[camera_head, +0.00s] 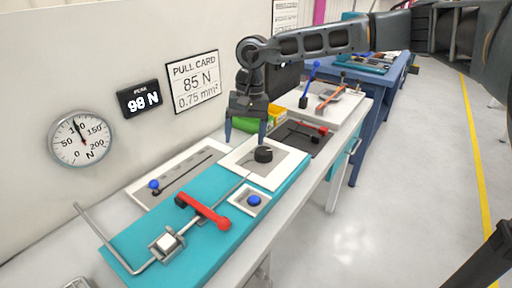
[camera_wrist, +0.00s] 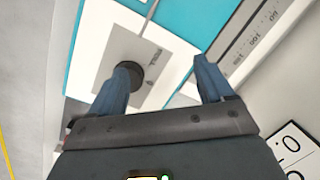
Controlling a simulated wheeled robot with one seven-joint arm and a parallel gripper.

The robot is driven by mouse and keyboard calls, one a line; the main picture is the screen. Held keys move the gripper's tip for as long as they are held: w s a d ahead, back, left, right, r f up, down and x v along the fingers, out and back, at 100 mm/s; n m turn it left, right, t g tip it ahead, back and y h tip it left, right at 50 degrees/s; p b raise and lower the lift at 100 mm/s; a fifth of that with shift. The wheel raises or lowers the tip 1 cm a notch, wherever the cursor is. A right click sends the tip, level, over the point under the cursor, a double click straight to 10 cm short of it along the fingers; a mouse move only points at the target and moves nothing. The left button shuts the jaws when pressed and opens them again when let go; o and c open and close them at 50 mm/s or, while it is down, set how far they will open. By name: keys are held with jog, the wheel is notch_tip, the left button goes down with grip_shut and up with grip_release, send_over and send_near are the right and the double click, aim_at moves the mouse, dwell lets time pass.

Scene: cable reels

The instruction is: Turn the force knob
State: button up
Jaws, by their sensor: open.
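The force knob (camera_head: 263,154) is a round black knob on a grey plate with a white border (camera_head: 236,164), at the far end of the teal board (camera_head: 150,238). My gripper (camera_head: 247,137) points down near the knob in the head view, with its blue fingers spread and nothing between them. In the wrist view the knob (camera_wrist: 129,74) shows close to the left finger, which overlaps part of it. The gap between the fingers (camera_wrist: 165,85) lies to the right of the knob. I cannot tell whether the left finger touches it.
A red-handled clamp (camera_head: 203,211) and a blue button (camera_head: 254,200) stand on the board. A slider panel with a blue knob (camera_head: 154,185) lies beside it.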

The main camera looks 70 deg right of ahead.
jog(key=h, duration=0.1)
send_over(264, 150)
jog(key=shift+w+a+r+g, duration=0.15)
jog(key=shift+a+r+g, duration=0.15)
jog(key=shift+a+g, duration=0.1)
jog(key=shift+d+f+h, duration=0.15)
jog(key=shift+d+h, duration=0.15)
notch_tip(264, 150, down, 8)
jog(key=shift+r+p, duration=0.25)
jog(key=shift+p, duration=0.45)
jog(key=c, duration=1)
